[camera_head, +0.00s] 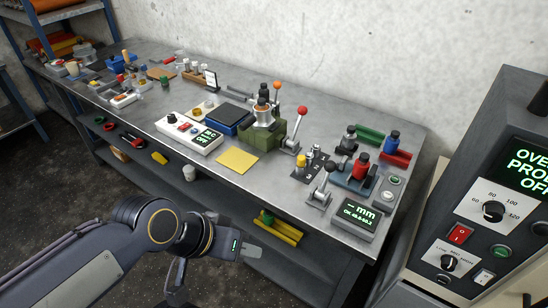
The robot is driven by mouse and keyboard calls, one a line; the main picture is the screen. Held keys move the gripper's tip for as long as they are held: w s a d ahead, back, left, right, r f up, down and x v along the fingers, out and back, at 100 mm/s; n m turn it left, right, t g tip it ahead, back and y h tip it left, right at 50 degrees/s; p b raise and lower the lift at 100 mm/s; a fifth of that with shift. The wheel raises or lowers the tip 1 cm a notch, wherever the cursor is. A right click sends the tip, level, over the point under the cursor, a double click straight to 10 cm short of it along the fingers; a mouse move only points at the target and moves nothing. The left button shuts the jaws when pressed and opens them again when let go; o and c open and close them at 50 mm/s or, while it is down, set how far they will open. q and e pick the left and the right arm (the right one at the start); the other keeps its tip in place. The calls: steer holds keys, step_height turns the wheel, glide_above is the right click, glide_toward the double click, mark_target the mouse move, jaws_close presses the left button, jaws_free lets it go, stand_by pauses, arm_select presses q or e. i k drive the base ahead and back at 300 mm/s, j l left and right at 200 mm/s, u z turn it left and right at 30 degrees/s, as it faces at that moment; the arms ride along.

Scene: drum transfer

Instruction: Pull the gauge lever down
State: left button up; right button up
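A gauge with a small green-lit display reading "-- mm" (359,214) stands at the front right of the metal bench. Beside it, on its left, a lever with a black knob (329,167) rises from a grey base (319,198); the lever stands up. Another lever with a red knob (302,111) stands further back by a green press-like device (262,133). My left gripper (250,249) is in front of the bench, below its top and left of the black-knobbed lever, apart from it. Its finger gap is too small to tell. My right gripper is out of view.
A yellow sheet (237,160) lies near the bench front edge, beside a white control box (189,132). A dark control cabinet (477,190) stands at the right. The bench's lower shelf holds yellow bars (281,229).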

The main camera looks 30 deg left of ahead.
mark_target(330, 167)
steer(key=i+l+u, duration=0.15)
steer(key=u, duration=0.25)
steer(key=i+l+u, duration=0.35)
steer(key=l+z, duration=0.15)
steer(key=z, duration=0.25)
steer(key=l+z, duration=0.1)
steer(key=z, duration=0.3)
